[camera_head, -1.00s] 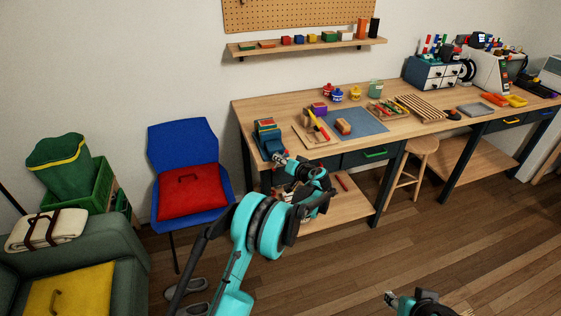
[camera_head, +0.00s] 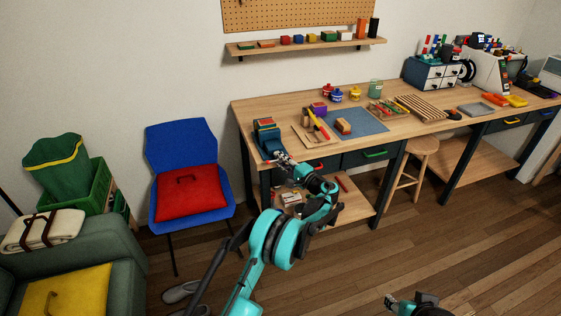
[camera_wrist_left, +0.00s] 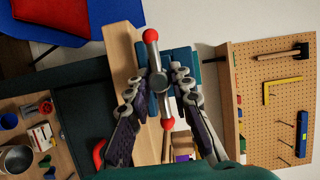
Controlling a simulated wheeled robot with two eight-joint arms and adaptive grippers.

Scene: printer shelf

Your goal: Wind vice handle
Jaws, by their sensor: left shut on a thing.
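The blue vice (camera_head: 264,132) stands on the front left corner of the workbench. In the left wrist view its handle (camera_wrist_left: 154,58) is a thin metal bar with red ball ends, passing through a round metal hub (camera_wrist_left: 157,82). The blue vice body (camera_wrist_left: 181,62) shows behind it. My left gripper (camera_head: 281,157) is at the front of the vice. In the wrist view my left gripper (camera_wrist_left: 158,88) has a finger on each side of the hub and is shut on the handle. My right gripper (camera_head: 390,298) shows small at the bottom; its jaws are unclear.
The workbench (camera_head: 285,104) holds a blue mat (camera_head: 366,123), a small board with tools and a slatted wooden rack (camera_head: 417,108). A blue chair (camera_head: 181,138) with a red cushion stands left of it. A wooden stool (camera_head: 417,160) stands at its front.

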